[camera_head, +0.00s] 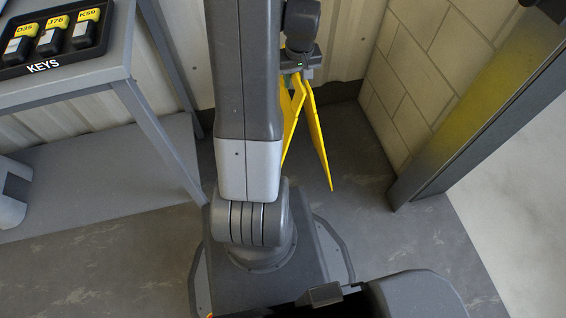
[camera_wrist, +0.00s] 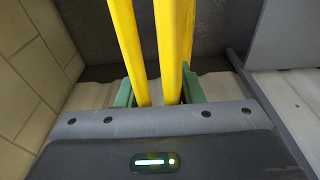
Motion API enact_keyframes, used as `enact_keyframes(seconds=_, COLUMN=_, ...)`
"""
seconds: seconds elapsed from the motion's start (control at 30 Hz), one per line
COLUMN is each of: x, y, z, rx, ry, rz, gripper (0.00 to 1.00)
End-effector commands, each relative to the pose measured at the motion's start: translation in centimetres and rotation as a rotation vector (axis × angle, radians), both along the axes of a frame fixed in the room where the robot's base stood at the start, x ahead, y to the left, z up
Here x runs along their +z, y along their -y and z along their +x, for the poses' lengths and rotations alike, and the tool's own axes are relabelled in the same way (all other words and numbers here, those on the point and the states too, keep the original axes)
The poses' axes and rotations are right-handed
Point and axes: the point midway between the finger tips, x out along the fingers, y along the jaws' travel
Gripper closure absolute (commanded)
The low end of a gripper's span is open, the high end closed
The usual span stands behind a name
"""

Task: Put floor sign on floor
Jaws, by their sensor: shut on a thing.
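The yellow floor sign (camera_head: 316,135) hangs from my gripper (camera_head: 297,70) near the corner of the corrugated wall and the block wall. Its two panels are spread apart at the bottom, like an A-frame. My arm hides part of the left panel in the head view. In the wrist view, the sign's yellow panels (camera_wrist: 128,45) run between the green fingers of my gripper (camera_wrist: 158,92), which is shut on the sign's top. I cannot tell whether the sign's lower edges touch the floor.
A grey table (camera_head: 75,85) with a black key tray (camera_head: 55,40) stands at the left. The block wall (camera_head: 425,60) and a dark metal post (camera_head: 480,115) are at the right. Grey floor (camera_head: 345,130) is bare around the sign.

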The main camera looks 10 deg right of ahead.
Motion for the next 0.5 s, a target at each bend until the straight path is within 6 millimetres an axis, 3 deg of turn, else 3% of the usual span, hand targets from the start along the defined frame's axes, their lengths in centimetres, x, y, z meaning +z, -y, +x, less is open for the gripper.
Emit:
enact_keyframes(seconds=0.3, x=-5.3, y=0.1, z=-0.1, rx=0.001, ry=-0.002, rz=0.000, gripper=1.00)
enact_keyframes(seconds=0.5, x=-6.4, y=0.1, z=0.0, rx=0.000, ry=0.000, rz=0.000, gripper=1.00)
